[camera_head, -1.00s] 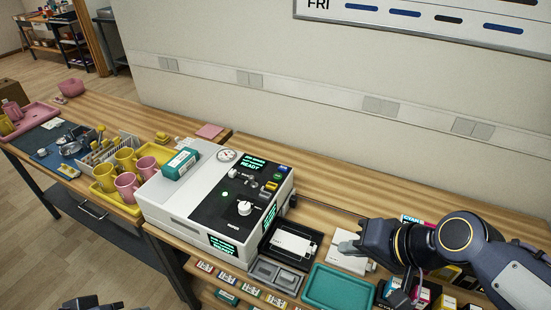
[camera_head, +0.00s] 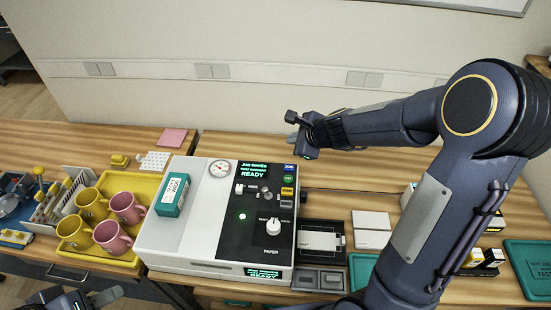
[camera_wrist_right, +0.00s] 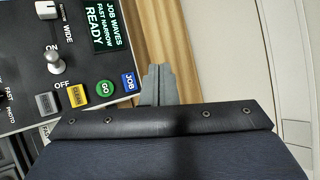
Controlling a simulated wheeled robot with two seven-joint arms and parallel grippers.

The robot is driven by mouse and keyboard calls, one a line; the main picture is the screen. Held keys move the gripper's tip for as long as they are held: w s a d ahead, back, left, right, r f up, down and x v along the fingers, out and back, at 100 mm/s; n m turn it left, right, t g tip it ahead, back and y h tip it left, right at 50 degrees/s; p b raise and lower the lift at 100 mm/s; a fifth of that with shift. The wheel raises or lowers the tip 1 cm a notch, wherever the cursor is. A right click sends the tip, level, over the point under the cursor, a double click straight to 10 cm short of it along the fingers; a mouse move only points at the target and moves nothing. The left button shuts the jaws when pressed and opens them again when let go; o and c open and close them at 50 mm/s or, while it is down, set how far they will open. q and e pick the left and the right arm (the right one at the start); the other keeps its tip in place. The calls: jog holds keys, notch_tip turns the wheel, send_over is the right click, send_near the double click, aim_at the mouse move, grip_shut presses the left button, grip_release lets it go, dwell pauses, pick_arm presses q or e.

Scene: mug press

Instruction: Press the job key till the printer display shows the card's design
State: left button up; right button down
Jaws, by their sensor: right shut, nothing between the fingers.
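The printer (camera_head: 165,235) stands on the table with a black control panel. Its display (camera_head: 253,169) reads JOB WAVES, a FAST NARROW line and READY; the display also shows in the right wrist view (camera_wrist_right: 104,25). The blue JOB key (camera_head: 289,167) is at the panel's far right corner, and is clear in the wrist view (camera_wrist_right: 129,82). My right gripper (camera_head: 293,143) is shut and empty, just beyond the JOB key. In the wrist view its tips (camera_wrist_right: 158,72) are beside the key, apart from it. My left gripper (camera_head: 72,300) is partly cut off at the bottom left. I cannot identify the card.
The green GO key (camera_wrist_right: 105,88) and yellow CLEAR key (camera_wrist_right: 78,96) sit close to JOB. A teal box (camera_head: 172,195) lies on the printer. Mugs stand on a yellow tray (camera_head: 143,187) at left. A black tray (camera_head: 322,228) is right of the printer.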

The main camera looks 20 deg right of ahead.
jog(key=shift+w+d+f+m, duration=0.15)
jog(key=shift+w+f+m, duration=0.05)
jog(key=shift+w+m, duration=0.1)
jog(key=shift+s, duration=0.1)
jog(key=b, duration=0.6)
send_over(292, 169)
notch_tip(292, 169, down, 7)
jog(key=shift+f+b, duration=0.9)
jog(key=shift+f, duration=0.15)
dwell(1.0)
jog(key=shift+f+b, duration=0.25)
jog(key=shift+b, duration=0.15)
